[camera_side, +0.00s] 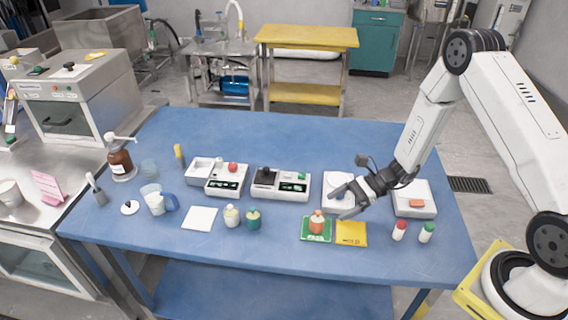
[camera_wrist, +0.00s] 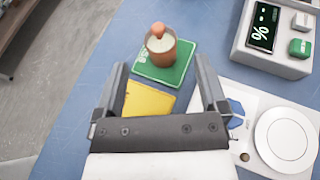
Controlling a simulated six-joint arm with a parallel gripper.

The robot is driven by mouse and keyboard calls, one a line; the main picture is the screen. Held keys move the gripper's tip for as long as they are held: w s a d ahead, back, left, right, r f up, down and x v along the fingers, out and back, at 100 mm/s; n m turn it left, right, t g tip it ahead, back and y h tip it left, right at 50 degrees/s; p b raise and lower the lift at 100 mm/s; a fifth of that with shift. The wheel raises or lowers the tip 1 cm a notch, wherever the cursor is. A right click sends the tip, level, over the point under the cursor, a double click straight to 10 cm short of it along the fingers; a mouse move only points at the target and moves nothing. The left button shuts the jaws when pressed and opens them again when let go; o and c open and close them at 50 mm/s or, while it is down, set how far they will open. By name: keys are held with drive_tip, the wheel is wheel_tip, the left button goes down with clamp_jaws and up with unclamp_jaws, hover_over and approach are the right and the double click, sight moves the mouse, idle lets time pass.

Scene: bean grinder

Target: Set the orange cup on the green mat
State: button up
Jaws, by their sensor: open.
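The orange cup (camera_side: 317,225) appears to stand upright on the green mat (camera_side: 323,238) near the table's front edge. In the wrist view the orange cup (camera_wrist: 160,54) has a pale inside and a small orange piece at its top, and the green mat (camera_wrist: 178,74) shows around its lower side. My gripper (camera_side: 343,203) is open and empty, above and to the right of the cup in the side view. In the wrist view my gripper (camera_wrist: 163,75) has its two fingers spread wide, with the cup beyond the tips and apart from them.
A yellow mat (camera_side: 352,232) lies right beside the green mat. A white device with a round plate (camera_wrist: 287,140) is beside my gripper. Red-capped (camera_side: 399,230) and green-capped (camera_side: 427,233) bottles stand to the right. Two jars (camera_side: 253,218) stand left; blue table between is clear.

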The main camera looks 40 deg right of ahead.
drive_tip(key=shift+v, duration=1.7)
drive_tip(key=shift+s+a+r+n+g, duration=0.25)
drive_tip(key=shift+s+a+n+g, duration=0.05)
drive_tip(key=shift+s+n+g, duration=0.1)
drive_tip(key=s+a+r+n+h, duration=0.1)
drive_tip(key=s+r+n+h, duration=0.3)
drive_tip(key=n, duration=0.6)
drive_tip(key=s+a+r+n+g+h, duration=0.1)
drive_tip(key=s+r+n+h, duration=0.4)
drive_tip(key=n, duration=0.6)
wheel_tip(320, 180, up, 3)
drive_tip(key=h, duration=0.3)
drive_tip(key=shift+h, duration=0.4)
drive_tip(key=shift+s+f, duration=0.1)
drive_tip(key=shift+s, duration=0.05)
